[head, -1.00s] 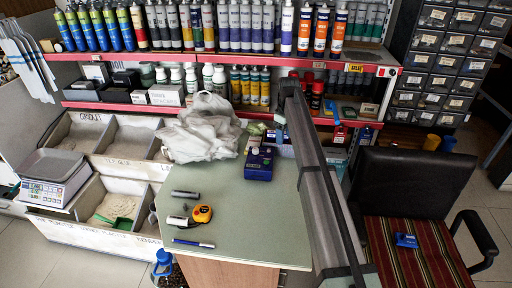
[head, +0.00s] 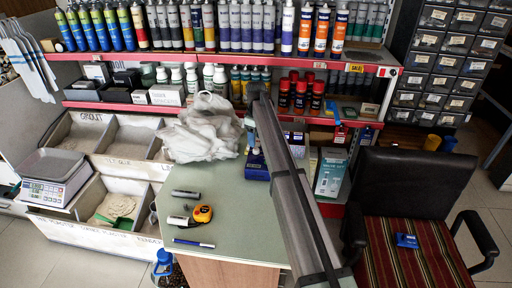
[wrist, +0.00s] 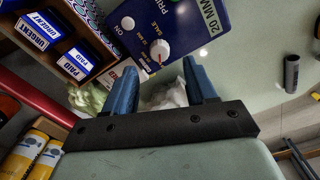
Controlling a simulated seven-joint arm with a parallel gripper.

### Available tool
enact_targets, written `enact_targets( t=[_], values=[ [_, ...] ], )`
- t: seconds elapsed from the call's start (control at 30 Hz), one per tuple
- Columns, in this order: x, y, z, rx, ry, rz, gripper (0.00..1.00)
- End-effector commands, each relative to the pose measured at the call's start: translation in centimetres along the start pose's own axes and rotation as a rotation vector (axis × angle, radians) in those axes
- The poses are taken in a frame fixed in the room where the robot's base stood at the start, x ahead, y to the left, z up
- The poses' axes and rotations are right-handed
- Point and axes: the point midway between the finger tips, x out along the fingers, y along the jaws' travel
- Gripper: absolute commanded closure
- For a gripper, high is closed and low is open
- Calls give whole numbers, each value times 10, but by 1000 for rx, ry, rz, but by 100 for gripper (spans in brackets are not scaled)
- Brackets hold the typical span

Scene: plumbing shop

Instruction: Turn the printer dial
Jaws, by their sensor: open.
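The printer is a dark blue box. In the head view the printer (head: 256,168) stands on the green counter, partly hidden behind my arm. In the wrist view the printer (wrist: 190,22) fills the top middle. Its white dial (wrist: 160,49) has an orange mark near its lower edge and lettering beside it, including "SALE". My gripper (wrist: 159,68) is open, with two blue fingers either side of the dial's line and nothing held. The fingertips appear just short of the dial; the exact gap is unclear. In the head view my fingers are hidden.
The counter (head: 235,225) holds a yellow tape measure (head: 203,214), a blue pen (head: 193,243), grey cylinders and a crumpled plastic bag (head: 203,130) left of the printer. A stamp box (wrist: 68,40) stands close beside the printer in the wrist view. Shelves of bottles stand behind.

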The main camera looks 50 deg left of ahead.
Motion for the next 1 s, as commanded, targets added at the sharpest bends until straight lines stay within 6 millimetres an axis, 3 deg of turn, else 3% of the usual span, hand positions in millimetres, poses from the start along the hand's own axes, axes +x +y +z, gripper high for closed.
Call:
enact_targets(
  t=[0.1,0.3,0.77,1.0],
  values=[
    [20,0,0,0,-1,-2,44],
    [43,0,0,0,-1,-1,44],
    [53,0,0,0,0,0,44],
    [53,0,0,1,0,0,64]
  ],
)
